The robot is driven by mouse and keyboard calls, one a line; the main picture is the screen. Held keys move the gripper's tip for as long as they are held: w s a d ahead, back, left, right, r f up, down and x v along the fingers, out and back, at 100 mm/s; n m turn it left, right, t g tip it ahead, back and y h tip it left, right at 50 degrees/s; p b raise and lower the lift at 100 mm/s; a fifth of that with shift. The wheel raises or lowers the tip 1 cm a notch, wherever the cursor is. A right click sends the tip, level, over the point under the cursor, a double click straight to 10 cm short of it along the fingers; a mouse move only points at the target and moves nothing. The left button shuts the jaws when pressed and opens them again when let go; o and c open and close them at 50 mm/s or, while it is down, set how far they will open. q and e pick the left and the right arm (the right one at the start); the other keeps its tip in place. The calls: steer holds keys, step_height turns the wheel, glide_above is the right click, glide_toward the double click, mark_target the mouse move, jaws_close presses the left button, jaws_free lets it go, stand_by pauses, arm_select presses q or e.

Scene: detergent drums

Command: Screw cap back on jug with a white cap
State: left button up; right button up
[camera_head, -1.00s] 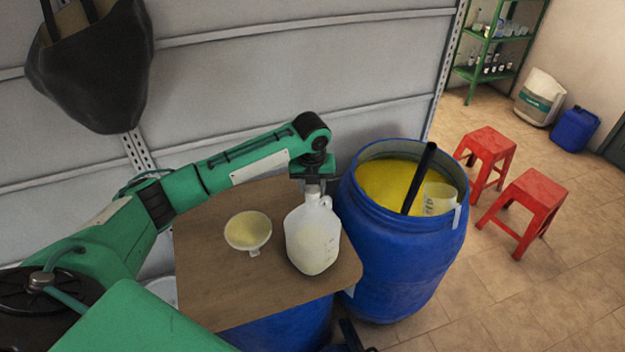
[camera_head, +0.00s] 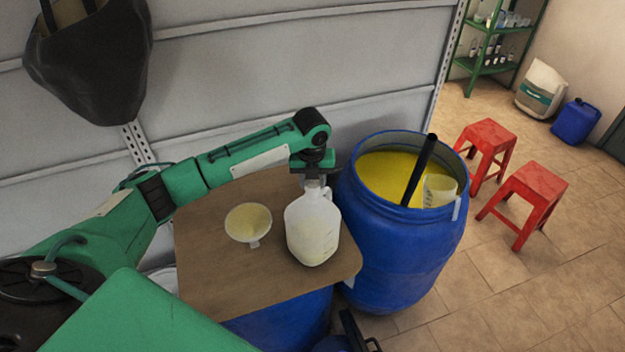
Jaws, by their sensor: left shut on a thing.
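The jug (camera_head: 312,232) is whitish and translucent, with a side handle. It stands upright on a brown board (camera_head: 215,290) near the board's right edge. My left arm reaches in from the left, and my left gripper (camera_head: 313,182) points down at the jug's mouth. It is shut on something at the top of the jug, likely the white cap. The cap is mostly hidden by the fingers, so I cannot tell how it sits on the neck. My right gripper is not in view.
A pale funnel (camera_head: 248,224) lies on the board left of the jug. An open blue drum (camera_head: 405,250) of yellow liquid stands close on the right, with a black stick (camera_head: 420,172) and a measuring jug (camera_head: 439,191) in it. Red stools (camera_head: 524,199) stand farther right.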

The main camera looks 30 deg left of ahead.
arm_select(q)
steer(key=shift+r, duration=0.25)
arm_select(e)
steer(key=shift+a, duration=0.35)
arm_select(q)
steer(key=shift+f, duration=0.45)
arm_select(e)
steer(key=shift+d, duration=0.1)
arm_select(q)
steer(key=shift+f, duration=0.1)
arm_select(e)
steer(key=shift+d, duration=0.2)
arm_select(q)
steer(key=shift+f, duration=0.35)
stand_by(0.4)
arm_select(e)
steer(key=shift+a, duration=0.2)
arm_select(q)
steer(key=shift+f, duration=0.35)
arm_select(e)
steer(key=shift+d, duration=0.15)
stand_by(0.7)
